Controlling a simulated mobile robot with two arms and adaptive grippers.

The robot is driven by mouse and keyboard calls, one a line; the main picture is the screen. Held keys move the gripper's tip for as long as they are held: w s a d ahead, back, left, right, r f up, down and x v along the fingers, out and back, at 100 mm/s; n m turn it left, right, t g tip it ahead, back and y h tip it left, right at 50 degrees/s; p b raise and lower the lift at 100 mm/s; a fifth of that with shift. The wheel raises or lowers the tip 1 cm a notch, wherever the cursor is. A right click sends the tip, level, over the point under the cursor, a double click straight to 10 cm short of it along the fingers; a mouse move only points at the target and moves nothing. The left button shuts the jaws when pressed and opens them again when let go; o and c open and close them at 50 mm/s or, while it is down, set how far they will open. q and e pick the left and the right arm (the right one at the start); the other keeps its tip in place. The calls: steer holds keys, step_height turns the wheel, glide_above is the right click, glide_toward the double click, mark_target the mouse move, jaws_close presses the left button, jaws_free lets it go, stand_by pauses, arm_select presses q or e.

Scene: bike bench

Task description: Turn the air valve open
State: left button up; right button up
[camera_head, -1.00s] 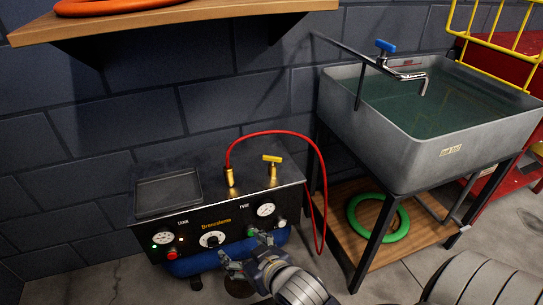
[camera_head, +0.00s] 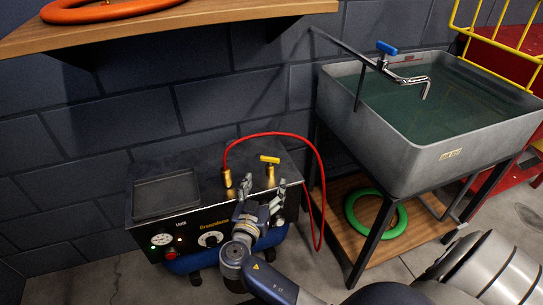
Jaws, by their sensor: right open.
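The air compressor (camera_head: 188,221) stands on the floor against the wall, with a black front panel and a blue tank below. Its air valve has a yellow T-shaped handle (camera_head: 270,160) on a brass stem (camera_head: 270,176) on the top right. The handle lies roughly left to right in the picture. My right gripper (camera_head: 266,192) is open, its fingers pointing up just in front of and below the valve. I cannot tell whether it touches the stem. It hides the right gauge on the panel. My left gripper is not in view.
A red hose (camera_head: 316,165) loops from a brass fitting (camera_head: 227,179) down the compressor's right side. A grey sink (camera_head: 408,138) with water and a blue-handled tap (camera_head: 386,48) stands at right. A green ring (camera_head: 397,222) lies on its lower shelf. A wooden shelf (camera_head: 190,22) overhangs above.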

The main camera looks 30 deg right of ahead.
mark_target(270, 158)
steer(key=shift+h, duration=0.3)
steer(key=x, duration=0.3)
steer(key=r+x, duration=0.1)
steer(key=x, duration=0.3)
steer(key=w+a+x, duration=0.1)
steer(key=x, duration=0.3)
steer(key=shift+r, duration=0.2)
steer(key=shift+c, duration=0.6)
steer(key=c, duration=1)
